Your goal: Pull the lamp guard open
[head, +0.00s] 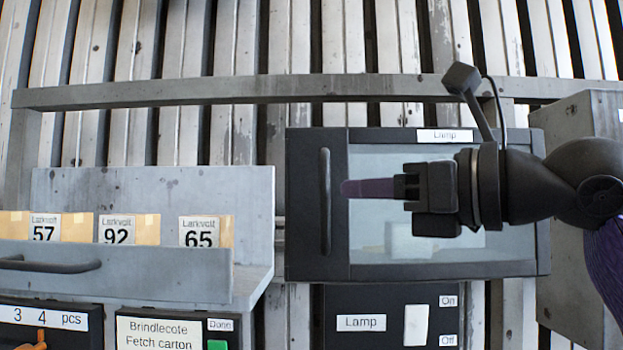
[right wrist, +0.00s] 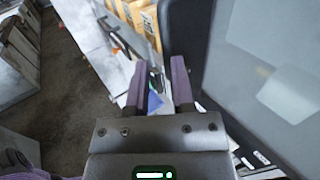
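The lamp guard (head: 305,255) is a dark frame around a pale glass pane, with a "Lamp" label at its top. It looks shut in the head view. Its dark vertical handle (head: 325,202) is on the left side of the frame. My right gripper (head: 346,188) comes in from the right in front of the pane. Its purple fingertips point left and end a little right of the handle. In the right wrist view its two fingers (right wrist: 158,80) are apart with nothing held, and the guard's glass (right wrist: 265,75) is to the right. My left gripper is out of view.
A grey bin (head: 120,272) with cartons labelled 57, 92 and 65 is left of the guard. Below the guard is a lamp switch panel (head: 385,300) with On and Off labels. A grey rail (head: 230,92) runs above. A grey box (head: 575,270) stands at the right.

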